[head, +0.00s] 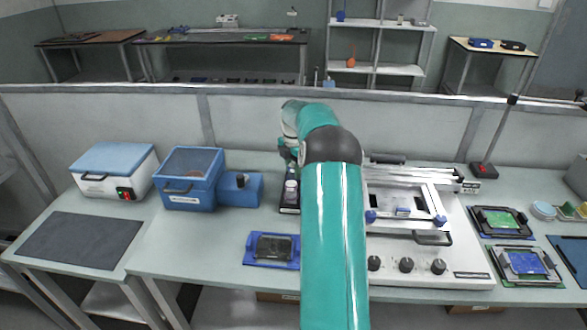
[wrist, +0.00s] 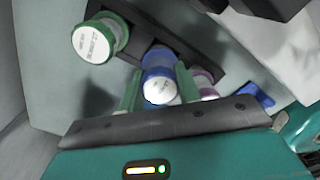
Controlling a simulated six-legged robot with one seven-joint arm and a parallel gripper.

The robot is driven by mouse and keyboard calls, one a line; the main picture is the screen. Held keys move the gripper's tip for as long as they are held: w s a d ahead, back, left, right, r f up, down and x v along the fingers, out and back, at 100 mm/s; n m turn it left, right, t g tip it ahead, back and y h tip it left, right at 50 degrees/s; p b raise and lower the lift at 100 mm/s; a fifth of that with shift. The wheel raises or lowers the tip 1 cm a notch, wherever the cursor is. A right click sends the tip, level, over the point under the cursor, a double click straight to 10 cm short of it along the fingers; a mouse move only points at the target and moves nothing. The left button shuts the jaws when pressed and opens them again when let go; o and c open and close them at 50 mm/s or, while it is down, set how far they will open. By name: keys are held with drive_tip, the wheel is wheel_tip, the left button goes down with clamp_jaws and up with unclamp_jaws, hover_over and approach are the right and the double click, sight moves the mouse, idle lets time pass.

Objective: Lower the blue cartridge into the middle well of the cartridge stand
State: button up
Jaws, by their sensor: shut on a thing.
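The blue cartridge (wrist: 158,62) has a white cap and sits between the two fingers of my gripper (wrist: 159,82), which is shut on it. The dark cartridge stand (wrist: 205,45) lies beneath, running diagonally in the wrist view. The blue cartridge is between a green cartridge (wrist: 112,28) and a purple cartridge (wrist: 208,80), lined up with the stand's middle. I cannot tell how deep it is in the well; my fingers hide part of it. In the head view the stand (head: 289,210) is partly hidden behind my arm.
A blue block-like box (head: 240,190) and a blue lidded box (head: 190,180) stand left of the stand. A white fixture (head: 455,245) with knobs is on the right. A blue tray (head: 252,250) with a dark part lies in front. Bare table shows between them.

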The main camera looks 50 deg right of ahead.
drive_tip(key=shift+f, duration=0.4)
idle(0.4)
drive_tip(key=o, duration=1.2)
drive_tip(key=c, duration=0.3)
drive_tip(key=shift+c, duration=0.2)
drive_tip(key=shift+r, duration=3.5)
